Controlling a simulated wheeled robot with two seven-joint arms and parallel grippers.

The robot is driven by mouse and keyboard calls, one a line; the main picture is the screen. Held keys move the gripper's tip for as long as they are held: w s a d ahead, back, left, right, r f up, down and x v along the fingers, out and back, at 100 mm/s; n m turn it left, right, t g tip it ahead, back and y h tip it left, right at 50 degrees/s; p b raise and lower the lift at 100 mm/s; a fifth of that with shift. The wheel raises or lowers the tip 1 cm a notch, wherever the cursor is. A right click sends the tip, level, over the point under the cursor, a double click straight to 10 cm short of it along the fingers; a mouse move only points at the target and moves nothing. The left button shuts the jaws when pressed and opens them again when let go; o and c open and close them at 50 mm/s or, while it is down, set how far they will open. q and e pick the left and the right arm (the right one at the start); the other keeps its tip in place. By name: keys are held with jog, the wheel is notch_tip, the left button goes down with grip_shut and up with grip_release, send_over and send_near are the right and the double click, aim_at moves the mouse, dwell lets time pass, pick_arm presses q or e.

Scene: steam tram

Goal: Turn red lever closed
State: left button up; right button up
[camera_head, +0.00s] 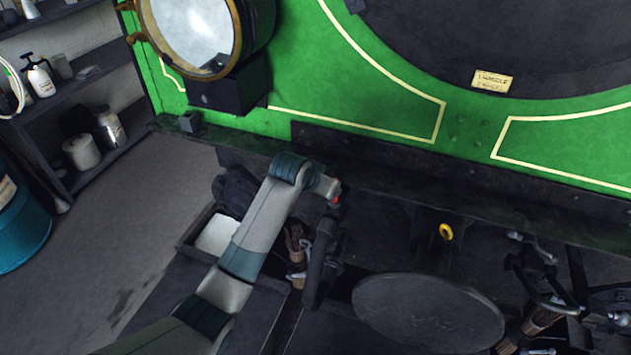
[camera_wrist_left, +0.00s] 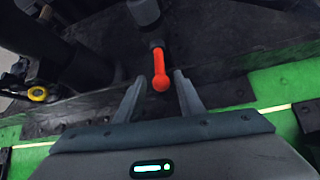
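The red lever (camera_wrist_left: 160,72) shows in the left wrist view as an orange-red handle with a rounded end, on a dark fitting. In the head view only a small red spot of the lever (camera_head: 336,200) shows beside the end of my left arm. My left gripper (camera_wrist_left: 157,88) is open, with one finger on each side of the lever's rounded end. In the head view the left gripper is mostly hidden at the end of the arm. My right gripper is not in view.
A green tram front (camera_head: 340,75) with a round lamp (camera_head: 195,35) rises behind the arm. A dark round buffer (camera_head: 428,312), a hanging hose (camera_head: 318,262) and a yellow ring (camera_head: 446,231) are close by. Shelves and a blue drum (camera_head: 18,225) stand left; the floor between is clear.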

pick_arm(q)
jog(key=b+v, duration=0.1)
jog(key=v, duration=0.8)
jog(key=shift+r+b, duration=0.25)
jog(key=shift+b, duration=0.1)
jog(key=shift+s, duration=0.1)
